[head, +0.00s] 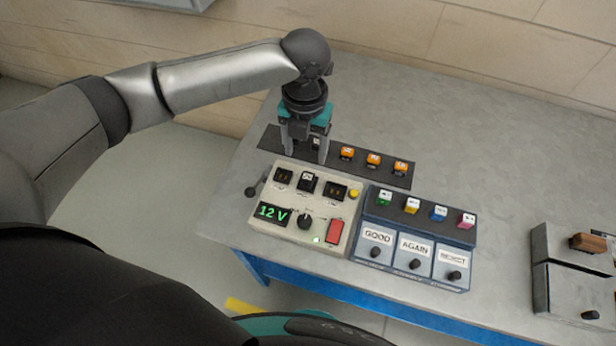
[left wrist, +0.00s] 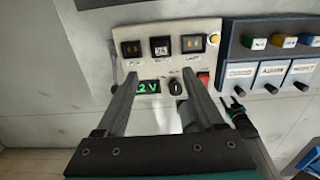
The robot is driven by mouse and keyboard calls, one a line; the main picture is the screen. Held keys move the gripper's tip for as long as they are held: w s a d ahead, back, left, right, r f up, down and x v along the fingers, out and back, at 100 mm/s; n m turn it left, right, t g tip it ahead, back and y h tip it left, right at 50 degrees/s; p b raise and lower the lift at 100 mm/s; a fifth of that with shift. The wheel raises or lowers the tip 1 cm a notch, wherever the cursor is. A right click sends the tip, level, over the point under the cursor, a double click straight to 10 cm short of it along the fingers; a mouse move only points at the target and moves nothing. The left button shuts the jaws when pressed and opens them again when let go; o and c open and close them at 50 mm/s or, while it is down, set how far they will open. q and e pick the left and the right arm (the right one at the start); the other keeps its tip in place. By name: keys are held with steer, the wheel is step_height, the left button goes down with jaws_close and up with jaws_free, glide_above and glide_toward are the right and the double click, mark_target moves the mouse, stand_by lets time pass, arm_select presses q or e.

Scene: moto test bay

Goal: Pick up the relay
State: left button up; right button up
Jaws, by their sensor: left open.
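A black relay with a white label (head: 308,182) sits in the middle of three positions on the cream tester (head: 278,236). It also shows in the left wrist view (left wrist: 160,47), beyond the fingertips. The positions beside it look like empty sockets with yellow contacts. My left gripper (head: 304,157) is open, pointing down over the tester's back edge, apart from the relay. Its two fingers (left wrist: 160,86) frame the tester's lower part in the left wrist view, and the left one partly covers the green display. A small dark item with a white mark (head: 316,143) shows between the fingers in the head view.
A dark strip (head: 270,138) behind the tester carries several orange blocks (head: 373,160). A blue-grey box (head: 365,230) marked GOOD, AGAIN and REJECT stands right of the tester. A grey box (head: 575,290) is at the far right. The table behind the strip is clear.

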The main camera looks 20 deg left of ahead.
mark_target(307, 178)
arm_select(q)
step_height(307, 178, down, 10)
steer(key=shift+d+r, duration=0.15)
stand_by(0.3)
jaws_close()
stand_by(0.5)
